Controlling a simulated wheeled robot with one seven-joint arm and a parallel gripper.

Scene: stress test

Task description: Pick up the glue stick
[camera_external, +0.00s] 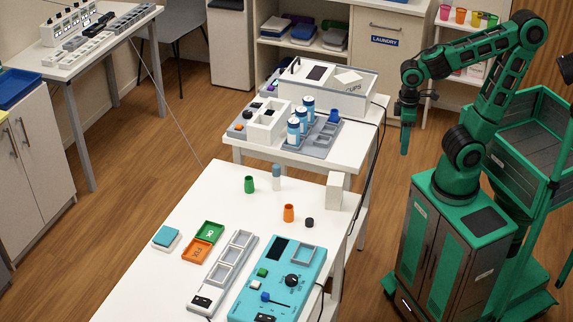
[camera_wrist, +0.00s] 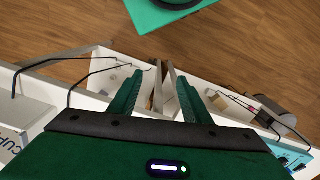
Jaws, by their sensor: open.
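A small upright cylinder with a blue-grey top and pale lower part (camera_external: 276,177), which looks like the glue stick, stands at the far end of the near white table. A green cup (camera_external: 249,184) is to its left and an orange cup (camera_external: 289,213) is in front of it. My gripper (camera_external: 404,150) hangs pointing down in the air, well right of the cylinder and beyond the table's edge. In the wrist view my gripper (camera_wrist: 158,100) has its fingers apart with nothing held between them. I cannot make out the cylinder in the wrist view.
A white block (camera_external: 333,190) stands at the near table's right edge, beside a black knob-like piece (camera_external: 309,222). A turquoise panel (camera_external: 275,280) and a grey tray (camera_external: 224,272) lie nearer. A second table (camera_external: 342,150) stands behind. Cables hang at the table edges.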

